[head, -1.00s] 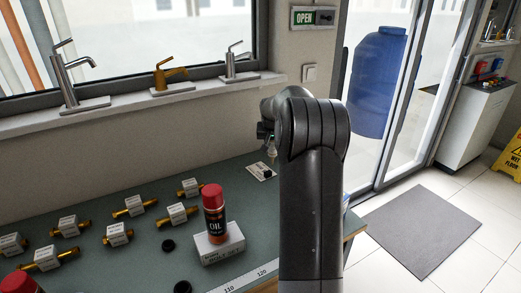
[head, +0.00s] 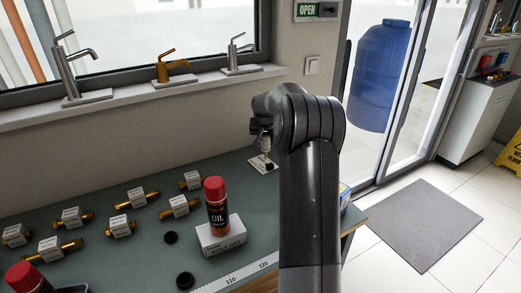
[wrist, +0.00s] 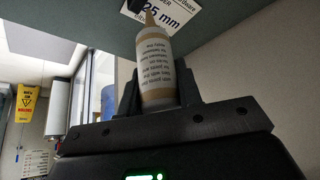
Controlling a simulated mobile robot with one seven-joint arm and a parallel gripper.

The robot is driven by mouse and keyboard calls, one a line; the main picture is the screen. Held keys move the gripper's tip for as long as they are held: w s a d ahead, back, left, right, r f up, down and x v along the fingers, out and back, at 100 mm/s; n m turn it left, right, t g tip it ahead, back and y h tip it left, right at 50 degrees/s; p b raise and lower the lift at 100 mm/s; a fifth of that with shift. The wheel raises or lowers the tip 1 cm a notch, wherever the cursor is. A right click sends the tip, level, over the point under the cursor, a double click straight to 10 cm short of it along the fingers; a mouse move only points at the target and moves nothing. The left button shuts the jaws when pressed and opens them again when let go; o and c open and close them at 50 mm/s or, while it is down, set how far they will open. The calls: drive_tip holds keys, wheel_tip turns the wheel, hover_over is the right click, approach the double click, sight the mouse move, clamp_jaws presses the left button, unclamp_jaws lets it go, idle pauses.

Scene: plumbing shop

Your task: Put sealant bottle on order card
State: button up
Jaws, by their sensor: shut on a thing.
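The sealant bottle (wrist: 157,65) is a pale bottle with a tan nozzle and a printed label. My gripper (wrist: 155,98) is shut on it, one finger on each side, in the wrist view. In the head view my gripper (head: 262,126) is beside the dark arm, with a small part of the bottle (head: 266,145) showing below it. The white order card (head: 257,161) lies on the green counter under the bottle. The wrist view shows the card (wrist: 180,14) marked "25 mm", beyond the nozzle. Whether the bottle touches the card I cannot tell.
A small black object (head: 270,167) is at the card's edge. A red-capped oil can (head: 216,207) stands on a white box (head: 222,236) nearer to me. Several tagged brass fittings (head: 137,197) lie to the left. Taps (head: 238,60) line the sill (head: 200,84) behind.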

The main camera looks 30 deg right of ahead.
drive_tip(key=shift+w+a+f, duration=0.25)
drive_tip(key=shift+w+f, duration=0.1)
drive_tip(key=shift+f, duration=0.55)
drive_tip(key=shift+w+a+f, duration=0.25)
drive_tip(key=shift+w+f, duration=0.1)
drive_tip(key=shift+f, duration=0.6)
drive_tip(key=shift+w+a+f, duration=0.25)
drive_tip(key=shift+w+f, duration=0.1)
drive_tip(key=shift+f, duration=0.55)
drive_tip(key=shift+f, duration=0.15)
drive_tip(key=o, duration=1.1)
